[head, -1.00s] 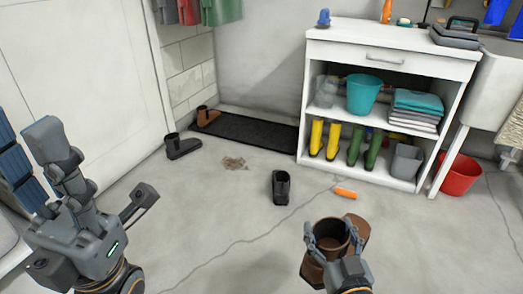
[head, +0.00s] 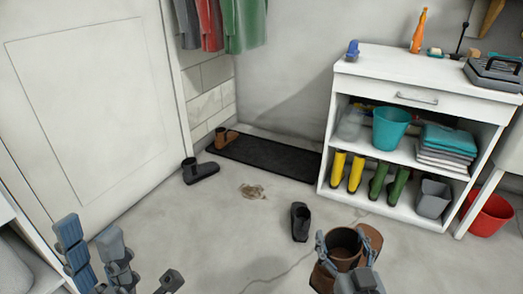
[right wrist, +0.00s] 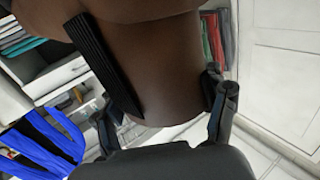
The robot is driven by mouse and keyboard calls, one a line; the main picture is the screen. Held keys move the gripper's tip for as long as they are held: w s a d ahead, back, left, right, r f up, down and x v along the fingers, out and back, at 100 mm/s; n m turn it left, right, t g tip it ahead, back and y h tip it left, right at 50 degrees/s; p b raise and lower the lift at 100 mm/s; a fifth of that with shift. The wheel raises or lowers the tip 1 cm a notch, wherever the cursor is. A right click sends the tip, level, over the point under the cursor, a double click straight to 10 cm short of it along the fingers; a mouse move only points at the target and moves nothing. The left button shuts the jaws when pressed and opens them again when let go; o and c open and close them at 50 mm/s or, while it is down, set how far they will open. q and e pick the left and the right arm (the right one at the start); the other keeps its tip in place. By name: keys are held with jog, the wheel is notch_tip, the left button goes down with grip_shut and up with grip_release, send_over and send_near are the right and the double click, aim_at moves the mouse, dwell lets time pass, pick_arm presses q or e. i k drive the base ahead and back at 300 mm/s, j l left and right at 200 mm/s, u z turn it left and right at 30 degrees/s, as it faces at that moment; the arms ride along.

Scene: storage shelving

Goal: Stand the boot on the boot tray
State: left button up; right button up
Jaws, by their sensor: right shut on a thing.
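A brown boot (head: 346,240) is held in my right gripper (head: 347,262) at the lower right of the head view, its open top facing up. In the right wrist view the boot (right wrist: 165,65) fills the upper middle, with the right fingers (right wrist: 165,115) on either side of its shaft. The black boot tray (head: 268,160) lies on the floor against the back wall. Another brown boot (head: 226,138) stands at its left end. My left gripper (head: 145,265) is at the lower left, fingers spread and empty, partly cut off by the frame.
A black boot (head: 203,173) sits on the floor left of the tray, and another black boot (head: 299,224) is in mid-floor. A brown dirt patch (head: 252,192) lies before the tray. A white shelf unit (head: 405,85) stands to the right. The tray's middle and right are clear.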

aim_at(245, 148)
jog(key=i+j, duration=0.2)
jog(key=i, duration=0.5)
jog(key=i+j, duration=0.15)
jog(key=i, duration=0.55)
jog(key=i+j, duration=0.2)
jog(key=i, duration=0.5)
jog(key=i+j+u, duration=0.1)
jog(key=i, duration=0.55)
jog(key=i+j, duration=0.25)
jog(key=i, duration=0.45)
